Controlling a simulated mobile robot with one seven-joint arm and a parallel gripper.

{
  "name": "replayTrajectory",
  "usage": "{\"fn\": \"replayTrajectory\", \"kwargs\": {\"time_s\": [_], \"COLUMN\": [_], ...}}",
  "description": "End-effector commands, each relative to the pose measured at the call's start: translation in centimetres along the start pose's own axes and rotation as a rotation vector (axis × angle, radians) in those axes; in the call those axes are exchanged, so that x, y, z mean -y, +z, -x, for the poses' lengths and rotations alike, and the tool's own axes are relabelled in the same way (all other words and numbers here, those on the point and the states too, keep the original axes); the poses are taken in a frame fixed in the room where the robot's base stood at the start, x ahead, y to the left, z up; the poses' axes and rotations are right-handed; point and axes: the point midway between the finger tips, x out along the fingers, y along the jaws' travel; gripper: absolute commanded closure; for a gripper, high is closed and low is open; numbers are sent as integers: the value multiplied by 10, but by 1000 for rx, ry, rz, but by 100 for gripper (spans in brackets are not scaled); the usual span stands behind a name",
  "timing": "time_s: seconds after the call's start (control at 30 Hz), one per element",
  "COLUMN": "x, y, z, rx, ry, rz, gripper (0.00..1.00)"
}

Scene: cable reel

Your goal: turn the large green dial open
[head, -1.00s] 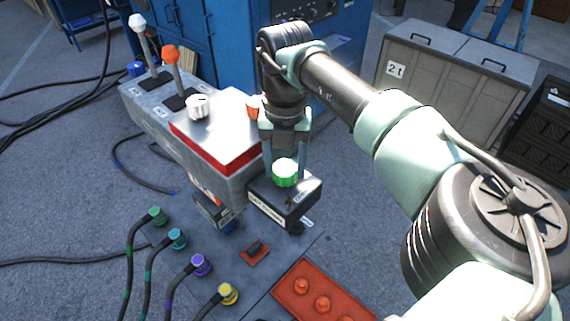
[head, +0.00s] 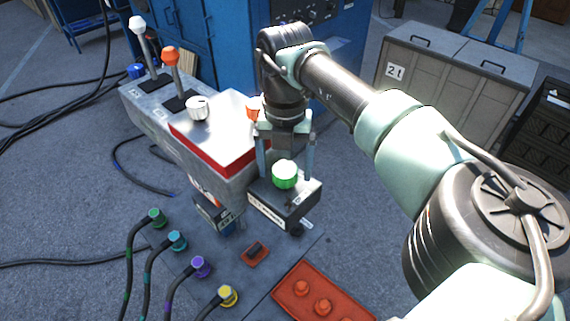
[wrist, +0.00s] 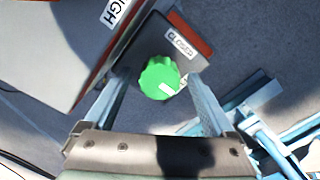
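The large green dial (head: 285,175) sits on top of a small dark box (head: 292,207) at the front end of the grey console. In the wrist view the dial (wrist: 160,78) shows a white pointer mark aimed to the lower right, and a "CLOSED" label lies on the box above and right of it. My gripper (head: 286,172) is over the box, pointing down, with one finger on each side of the dial. In the wrist view a gap shows between the dial and each finger (wrist: 158,85), so it is open and holds nothing.
The console's red-edged raised block (head: 215,130), with a white knob (head: 198,108), stands left of my gripper. Two levers (head: 171,58) rise farther back. Cable plugs (head: 200,266) and a red tray (head: 320,295) lie in front. Grey cabinets (head: 460,80) stand at the back right.

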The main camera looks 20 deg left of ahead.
Motion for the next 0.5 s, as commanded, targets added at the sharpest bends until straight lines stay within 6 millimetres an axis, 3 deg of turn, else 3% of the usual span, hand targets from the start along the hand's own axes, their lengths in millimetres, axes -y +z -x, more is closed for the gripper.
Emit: {"fn": "replayTrajectory", "kwargs": {"time_s": [0.27, 0.5], "x": [0, 0], "y": [1, 1], "z": [8, 55], "rx": [2, 5], "ry": [0, -3], "rz": [1, 1], "gripper": [10, 10]}}
